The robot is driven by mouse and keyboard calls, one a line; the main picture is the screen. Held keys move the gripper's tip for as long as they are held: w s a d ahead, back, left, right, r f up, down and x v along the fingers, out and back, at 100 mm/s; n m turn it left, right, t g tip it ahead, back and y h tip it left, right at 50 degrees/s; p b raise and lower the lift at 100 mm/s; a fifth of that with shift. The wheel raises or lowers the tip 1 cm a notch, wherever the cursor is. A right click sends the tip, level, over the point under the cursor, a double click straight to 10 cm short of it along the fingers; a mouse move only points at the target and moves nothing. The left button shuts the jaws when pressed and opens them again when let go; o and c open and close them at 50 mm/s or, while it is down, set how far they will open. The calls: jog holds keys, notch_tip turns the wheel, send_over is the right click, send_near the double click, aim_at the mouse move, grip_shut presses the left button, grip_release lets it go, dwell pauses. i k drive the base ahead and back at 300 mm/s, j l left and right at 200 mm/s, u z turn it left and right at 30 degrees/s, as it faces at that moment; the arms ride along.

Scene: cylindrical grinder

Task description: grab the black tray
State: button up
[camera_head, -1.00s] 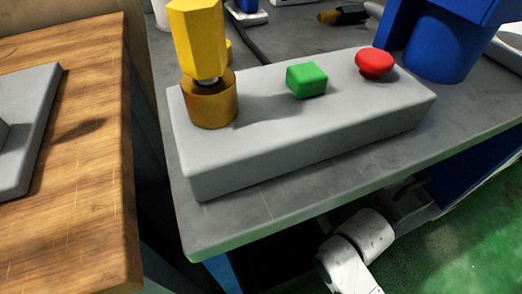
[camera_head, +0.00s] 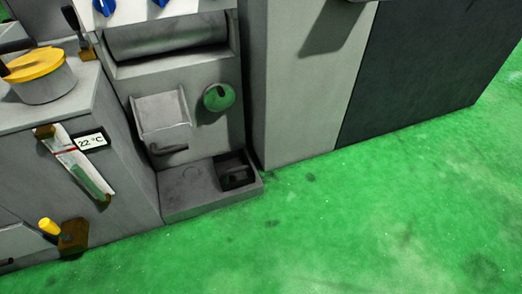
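A small black tray (camera_head: 237,174) sits at the right end of a low grey ledge at the foot of the grey machine, close to the green floor. It looks like an open square box with something dark grey inside that I cannot make out. My gripper is not visible in the camera_head view.
The low grey ledge (camera_head: 187,188) juts out from the machine, with a grey bracket (camera_head: 162,116) and a green round knob (camera_head: 218,97) above it. A tall grey and dark cabinet (camera_head: 305,90) stands right. Green floor (camera_head: 350,220) is clear in front.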

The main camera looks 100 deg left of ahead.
aim_at(234, 170)
jog(key=u, duration=2.7)
jog(key=i+l+u, duration=0.1)
jog(key=u, duration=0.3)
jog(key=i+l+u, duration=0.1)
jog(key=l+u, duration=0.2)
jog(key=u, duration=0.15)
jog(key=i+l+u, duration=0.25)
jog(key=l, duration=0.75)
jog(key=l+u, duration=0.25)
jog(key=l, duration=1.4)
